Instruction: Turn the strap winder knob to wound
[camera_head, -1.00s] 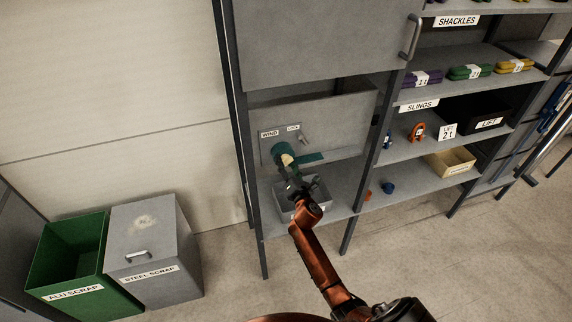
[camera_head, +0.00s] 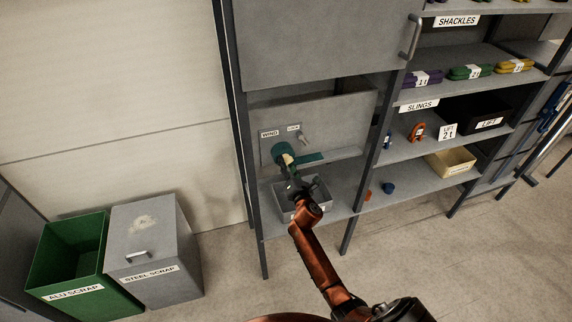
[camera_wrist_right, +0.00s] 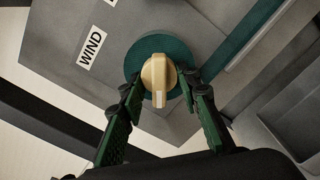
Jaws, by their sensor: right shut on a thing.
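The strap winder knob (camera_wrist_right: 157,80) is cream with a raised grip bar, on a round teal disc (camera_wrist_right: 147,50) fixed to a grey panel. A "WIND" label (camera_wrist_right: 91,47) is beside the disc. In the head view the knob (camera_head: 287,160) is partly hidden by my right gripper (camera_head: 290,170). In the right wrist view, the dark green fingers of my right gripper (camera_wrist_right: 158,90) lie on either side of the knob and are shut on it. The grip bar points toward the gripper's palm. My left gripper is in neither view.
A "LOCK" label and a small peg (camera_head: 302,139) are right of "WIND" on the panel. A teal strap (camera_head: 310,157) runs right from the disc. A grey bin (camera_head: 318,202) stands below, under the arm. Shelf posts (camera_head: 364,190) flank the bay.

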